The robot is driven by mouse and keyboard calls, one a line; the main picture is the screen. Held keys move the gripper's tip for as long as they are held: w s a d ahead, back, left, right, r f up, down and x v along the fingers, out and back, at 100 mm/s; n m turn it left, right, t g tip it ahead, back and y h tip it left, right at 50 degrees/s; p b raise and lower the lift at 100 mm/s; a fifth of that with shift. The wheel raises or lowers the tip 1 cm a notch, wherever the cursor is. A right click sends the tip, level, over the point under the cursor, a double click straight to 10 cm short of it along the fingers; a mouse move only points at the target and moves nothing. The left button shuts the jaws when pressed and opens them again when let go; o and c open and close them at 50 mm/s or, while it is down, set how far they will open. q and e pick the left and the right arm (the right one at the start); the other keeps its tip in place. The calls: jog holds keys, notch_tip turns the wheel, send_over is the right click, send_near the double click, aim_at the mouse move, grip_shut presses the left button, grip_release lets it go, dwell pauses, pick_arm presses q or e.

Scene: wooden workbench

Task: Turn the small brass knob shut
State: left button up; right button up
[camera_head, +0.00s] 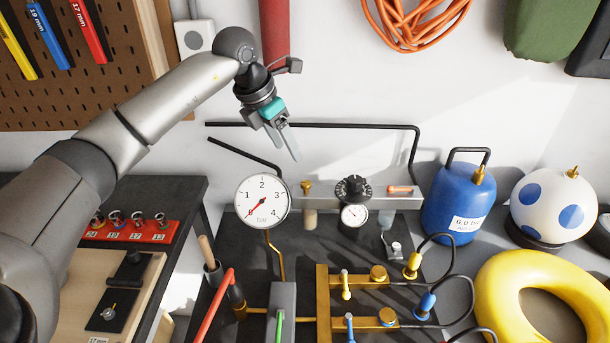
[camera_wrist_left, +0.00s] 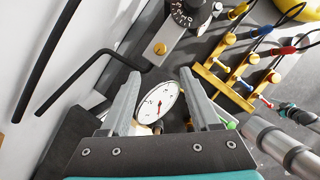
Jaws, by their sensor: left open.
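A small brass knob (camera_head: 306,187) stands on a grey bar at the back of the bench, between the white pressure gauge (camera_head: 263,201) and a black dial. In the left wrist view the brass knob (camera_wrist_left: 160,48) shows beyond the fingertips, and the gauge (camera_wrist_left: 157,103) lies between the fingers. My left gripper (camera_head: 290,152) is open and empty, in the air above and slightly left of the knob, not touching it. Two more brass knobs (camera_head: 378,272) sit on the brass manifold at the front.
A black dial (camera_head: 353,190) and a smaller gauge sit right of the knob. A black pipe (camera_head: 330,125) runs along the wall behind. A blue tank (camera_head: 457,200), a spotted ball (camera_head: 553,207) and a yellow ring (camera_head: 500,300) fill the right side.

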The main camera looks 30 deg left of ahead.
aim_at(306, 183)
pick_arm(q)
jog(key=x, duration=1.1)
jog(key=shift+w+f, duration=0.15)
jog(key=shift+f, duration=0.1)
jog(key=shift+w+d+f, duration=0.1)
jog(key=shift+w+f, duration=0.05)
jog(key=shift+f, duration=0.25)
pick_arm(e)
jog(key=shift+w+a+r, duration=0.1)
jog(key=shift+w, duration=0.25)
pick_arm(q)
grip_shut()
pick_arm(e)
jog(key=shift+s, duration=0.15)
